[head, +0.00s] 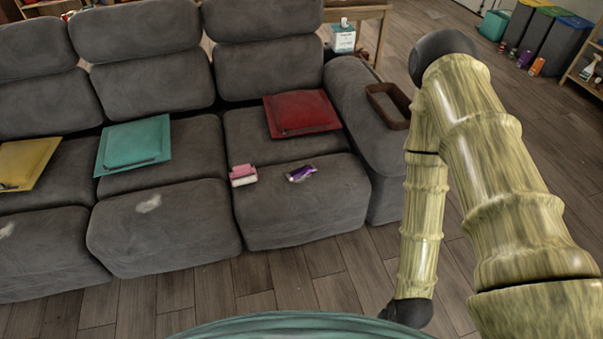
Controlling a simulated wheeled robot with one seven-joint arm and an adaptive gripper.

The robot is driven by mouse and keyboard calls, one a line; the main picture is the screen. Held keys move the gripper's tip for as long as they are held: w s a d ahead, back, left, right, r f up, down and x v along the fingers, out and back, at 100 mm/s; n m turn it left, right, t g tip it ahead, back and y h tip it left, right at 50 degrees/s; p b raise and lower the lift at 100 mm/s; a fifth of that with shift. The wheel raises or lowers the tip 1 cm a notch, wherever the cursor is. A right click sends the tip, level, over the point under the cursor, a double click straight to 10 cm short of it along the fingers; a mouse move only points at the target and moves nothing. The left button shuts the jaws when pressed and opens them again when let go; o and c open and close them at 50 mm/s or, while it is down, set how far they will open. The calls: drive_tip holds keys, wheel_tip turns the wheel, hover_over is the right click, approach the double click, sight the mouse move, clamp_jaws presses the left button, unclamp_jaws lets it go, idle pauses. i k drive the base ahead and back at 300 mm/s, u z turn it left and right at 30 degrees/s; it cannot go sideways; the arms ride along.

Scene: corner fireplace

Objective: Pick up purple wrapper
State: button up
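The purple wrapper (301,173) is a small, crumpled purple and white piece. It lies on the front part of the grey sofa's right seat (303,210). A pink and white block-like thing (243,175), perhaps a sponge, lies just left of it, a little apart. My arm hangs at the right of the view, bent downward, with a dark part at its low end near the floor, right of the sofa. My gripper's fingers cannot be made out. Nothing covers the wrapper.
Red (301,113), teal (133,146) and yellow (26,163) cushions lie on the seats. A brown open tray (389,104) is on the sofa's armrest (362,115). Bins (553,47) stand at the back right. The wooden floor (285,279) before the sofa is clear.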

sight(309, 168)
drive_tip(key=u, duration=0.3)
drive_tip(key=i, duration=0.9)
drive_tip(key=u, duration=0.1)
